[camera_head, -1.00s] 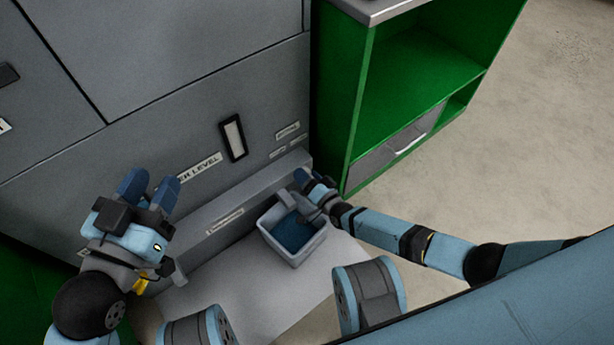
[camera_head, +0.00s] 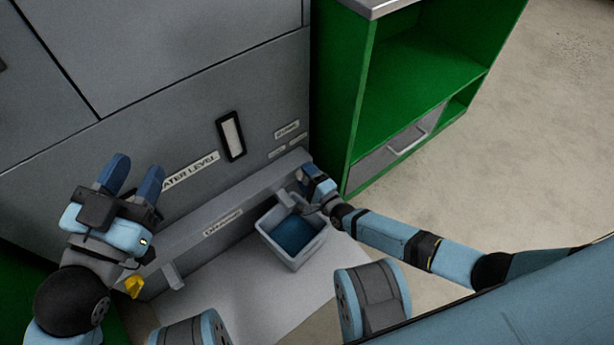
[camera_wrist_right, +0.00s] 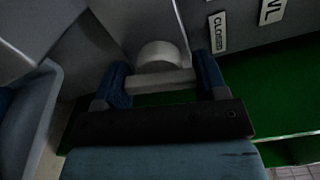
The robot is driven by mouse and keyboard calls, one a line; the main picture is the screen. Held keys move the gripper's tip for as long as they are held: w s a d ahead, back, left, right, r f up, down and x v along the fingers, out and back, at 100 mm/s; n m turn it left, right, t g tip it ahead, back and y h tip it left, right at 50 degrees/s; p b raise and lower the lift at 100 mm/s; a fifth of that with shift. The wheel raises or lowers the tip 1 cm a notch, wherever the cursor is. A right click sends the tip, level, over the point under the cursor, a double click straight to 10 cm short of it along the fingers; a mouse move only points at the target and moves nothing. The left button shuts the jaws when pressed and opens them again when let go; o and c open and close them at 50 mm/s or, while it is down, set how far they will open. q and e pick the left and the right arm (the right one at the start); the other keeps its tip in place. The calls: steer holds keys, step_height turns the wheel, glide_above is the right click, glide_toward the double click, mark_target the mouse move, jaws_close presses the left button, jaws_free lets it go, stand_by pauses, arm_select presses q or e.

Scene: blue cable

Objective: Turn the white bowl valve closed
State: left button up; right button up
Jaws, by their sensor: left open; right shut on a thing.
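The white valve handle (camera_wrist_right: 163,82) shows in the right wrist view as a pale bar with a rounded part (camera_wrist_right: 160,54) behind it. My right gripper (camera_wrist_right: 164,76) has its blue fingers on both sides of the bar and is shut on it. In the head view my right gripper (camera_head: 309,182) is at the low right corner of the grey machine, and it hides the valve there. My left gripper (camera_head: 133,178) is open and empty in front of the machine at the left, fingers pointing up.
A grey bin (camera_head: 318,247) with blue content stands on the floor below the ledge, beside my right gripper. A green cabinet (camera_head: 355,120) stands to the right. A dark-framed level window (camera_head: 231,136) is on the machine.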

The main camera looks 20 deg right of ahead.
steer(key=m, duration=0.4)
steer(key=shift+f+m, duration=0.1)
steer(key=shift+m, duration=1.1)
steer(key=o, duration=0.9)
steer(key=shift+o, duration=0.2)
steer(key=shift+s, duration=0.1)
